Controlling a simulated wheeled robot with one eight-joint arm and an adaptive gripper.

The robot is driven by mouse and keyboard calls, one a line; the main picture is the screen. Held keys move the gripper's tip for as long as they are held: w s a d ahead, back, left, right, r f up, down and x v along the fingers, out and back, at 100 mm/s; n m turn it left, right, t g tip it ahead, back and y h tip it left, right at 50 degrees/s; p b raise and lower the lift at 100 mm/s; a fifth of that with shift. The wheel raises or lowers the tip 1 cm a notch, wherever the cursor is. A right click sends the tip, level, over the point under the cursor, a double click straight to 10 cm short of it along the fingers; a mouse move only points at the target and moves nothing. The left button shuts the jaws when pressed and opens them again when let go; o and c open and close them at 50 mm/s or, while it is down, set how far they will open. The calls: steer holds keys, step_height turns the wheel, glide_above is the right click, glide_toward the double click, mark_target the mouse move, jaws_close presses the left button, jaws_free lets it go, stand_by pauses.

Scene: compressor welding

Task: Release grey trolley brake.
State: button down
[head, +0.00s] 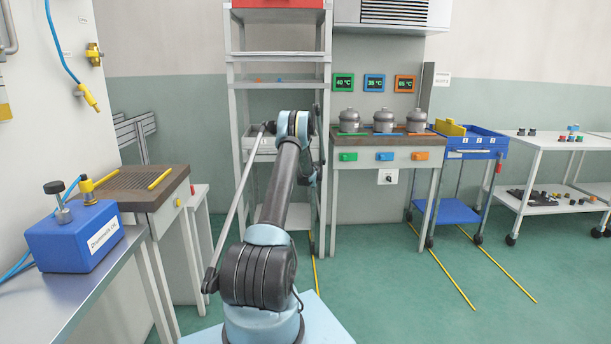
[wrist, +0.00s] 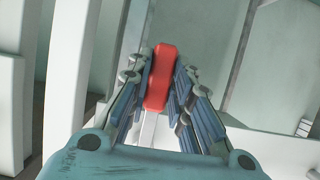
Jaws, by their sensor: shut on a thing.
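In the wrist view, a red handle (wrist: 161,68) sits on a thin pale bar. My gripper (wrist: 161,92) is shut on the red handle, with one finger pressed along each side. In the head view, my arm reaches forward to a tall grey shelf frame (head: 233,100); my own wrist hides the gripper and the red handle there. I cannot tell from the frames whether this frame is the grey trolley.
A workbench (head: 377,156) with several grey pots stands right of the frame. A blue trolley (head: 482,144) and a white trolley (head: 536,150) stand farther right. A blue box (head: 75,240) sits on the left table. Green floor at the right front is clear.

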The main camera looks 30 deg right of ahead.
steer(key=shift+s+d, duration=0.1)
steer(key=shift+d, duration=0.05)
steer(key=c, duration=1.4)
jaws_free()
steer(key=shift+c, duration=0.2)
steer(key=v, duration=1.2)
